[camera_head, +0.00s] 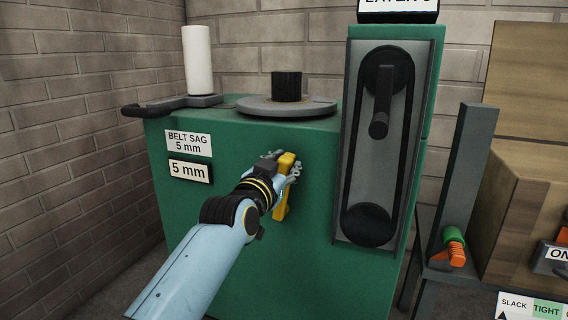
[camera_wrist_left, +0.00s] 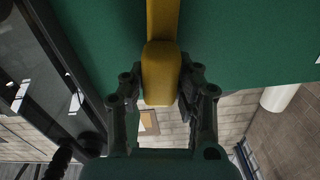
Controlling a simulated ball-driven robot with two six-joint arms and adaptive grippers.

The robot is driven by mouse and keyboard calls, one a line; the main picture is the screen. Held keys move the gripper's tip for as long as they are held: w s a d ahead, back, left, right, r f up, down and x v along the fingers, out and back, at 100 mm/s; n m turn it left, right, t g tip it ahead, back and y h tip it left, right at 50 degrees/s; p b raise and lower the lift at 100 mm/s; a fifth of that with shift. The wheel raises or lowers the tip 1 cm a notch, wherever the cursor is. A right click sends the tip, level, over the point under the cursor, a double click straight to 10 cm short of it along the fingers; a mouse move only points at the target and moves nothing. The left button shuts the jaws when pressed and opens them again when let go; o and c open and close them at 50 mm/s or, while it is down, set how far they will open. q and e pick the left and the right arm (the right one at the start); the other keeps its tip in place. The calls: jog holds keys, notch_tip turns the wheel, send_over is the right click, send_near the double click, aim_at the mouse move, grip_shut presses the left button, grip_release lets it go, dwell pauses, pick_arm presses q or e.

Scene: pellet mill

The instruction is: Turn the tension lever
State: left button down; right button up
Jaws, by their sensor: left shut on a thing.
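The yellow tension lever (camera_head: 284,198) is on the front of the green machine (camera_head: 240,245), near its middle. It stands close to upright, slightly tilted. My left gripper (camera_head: 288,168) is shut on the lever's upper end and hides part of it. In the left wrist view, the lever's end (camera_wrist_left: 161,72) lies between the two fingers of my left gripper (camera_wrist_left: 160,95). My right gripper is in neither view.
A belt with two pulleys (camera_head: 378,140) is right of the lever. Signs read "BELT SAG 5 mm" (camera_head: 188,143) and "5 mm" (camera_head: 190,171). A SLACK/TIGHT gauge (camera_head: 535,307) is at lower right. A white cylinder (camera_head: 198,60) stands behind, and boxes (camera_head: 525,200) stand right.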

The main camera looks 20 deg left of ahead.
pick_arm(q)
jog(key=c, duration=1)
grip_release()
jog(key=shift+o, duration=0.2)
jog(key=s, duration=1.2)
jog(key=shift+a, duration=0.2)
